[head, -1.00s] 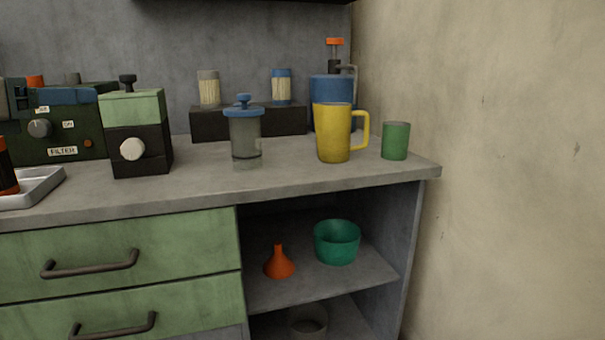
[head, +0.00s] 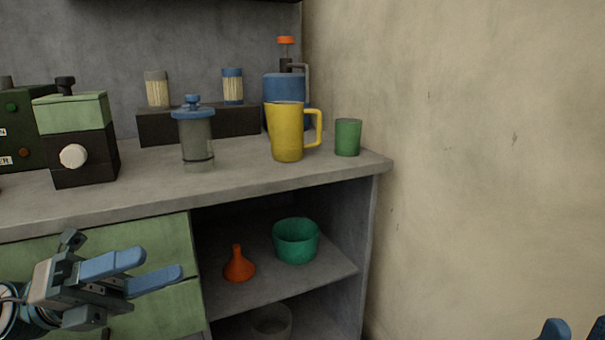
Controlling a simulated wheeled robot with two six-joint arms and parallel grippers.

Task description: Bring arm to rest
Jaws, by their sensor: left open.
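My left gripper (head: 162,264) is at the lower left, in front of the green drawers (head: 120,250). Its two blue fingers point right and stand apart with nothing between them. My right gripper (head: 575,330) shows only as two blue fingertips in the bottom right corner, apart with a gap between them. The rest of it is out of the picture.
The counter (head: 230,185) carries a green-black grinder (head: 77,140), a lidded clear canister (head: 196,140), a yellow mug (head: 287,132) and a green cup (head: 347,138). The open shelf right of the drawers holds an orange funnel (head: 239,265) and a teal bowl (head: 296,241). Bare wall lies right.

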